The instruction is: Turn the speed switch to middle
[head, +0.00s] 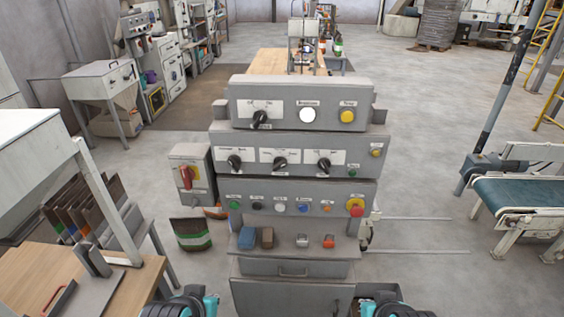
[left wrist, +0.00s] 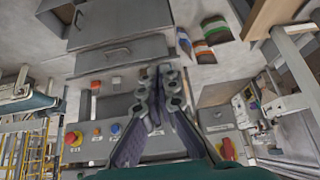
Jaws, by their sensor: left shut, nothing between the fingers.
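The grey control console (head: 230,140) stands in the middle of the head view. Its middle tier carries three black rotary switches: left (head: 235,162), centre (head: 280,163) and right (head: 324,165). Another black rotary switch (head: 260,118) is on the top tier. The labels are too small to read, so I cannot tell which is the speed switch. My left gripper (left wrist: 158,75) is shut and empty in the left wrist view, in front of the console's lower part, which appears upside down. In the head view only teal and black parts of my arms show at the bottom edge, below the switches.
The console also has a white button (head: 307,115), a yellow button (head: 347,116) and a red stop button (head: 355,207). A box with a red handle (head: 188,176) stands at its left. A wooden table (head: 50,285) is at left, a conveyor (head: 525,194) at right.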

